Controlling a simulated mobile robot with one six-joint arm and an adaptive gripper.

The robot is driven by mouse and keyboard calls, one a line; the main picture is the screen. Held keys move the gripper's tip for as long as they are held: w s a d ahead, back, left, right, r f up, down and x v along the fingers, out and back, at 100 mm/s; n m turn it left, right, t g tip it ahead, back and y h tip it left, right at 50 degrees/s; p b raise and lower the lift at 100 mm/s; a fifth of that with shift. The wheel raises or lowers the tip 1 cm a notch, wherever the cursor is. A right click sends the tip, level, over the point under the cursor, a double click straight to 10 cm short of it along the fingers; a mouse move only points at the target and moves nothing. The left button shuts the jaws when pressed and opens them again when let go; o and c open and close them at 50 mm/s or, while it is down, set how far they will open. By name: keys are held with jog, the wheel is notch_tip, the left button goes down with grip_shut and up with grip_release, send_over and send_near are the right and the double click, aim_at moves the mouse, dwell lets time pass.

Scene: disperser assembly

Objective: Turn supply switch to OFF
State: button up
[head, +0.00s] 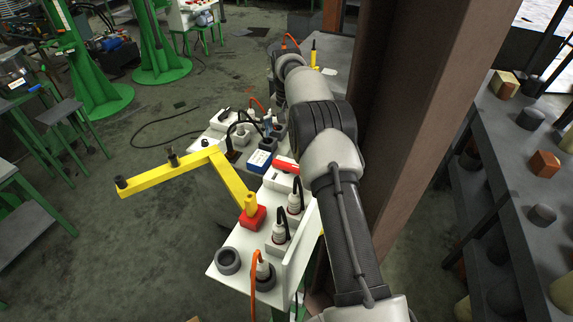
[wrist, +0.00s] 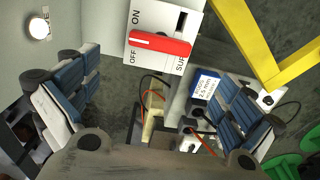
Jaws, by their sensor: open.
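The supply switch is a white panel (wrist: 143,68) with a red handle (wrist: 160,43), at the top of the wrist view. "ON" is printed at its upper left and "OFF" lower, with part of a word starting "SUP" at the right. The handle lies across the panel, appearing closer to "OFF"; its exact setting is hard to judge. In the head view the red handle (head: 286,166) is on a white box (head: 278,182) on the bench. My gripper (wrist: 152,74) is open, with its two blue-padded fingers apart and nothing between them. The handle appears beyond the fingertips, apart from them.
A yellow angled bar (head: 165,172) reaches left from a red base (head: 252,217). A blue-and-white box (head: 260,161), plugs and cables crowd the white bench (head: 225,268). A brown column (head: 410,120) stands right of my arm, and a grey shelf (head: 500,190) farther right.

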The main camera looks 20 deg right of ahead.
aim_at(287, 164)
notch_tip(287, 164, down, 12)
jog(key=shift+r+b, duration=0.15)
jog(key=shift+b, duration=0.3)
jog(key=c, duration=0.8)
jog(key=shift+o, duration=0.2)
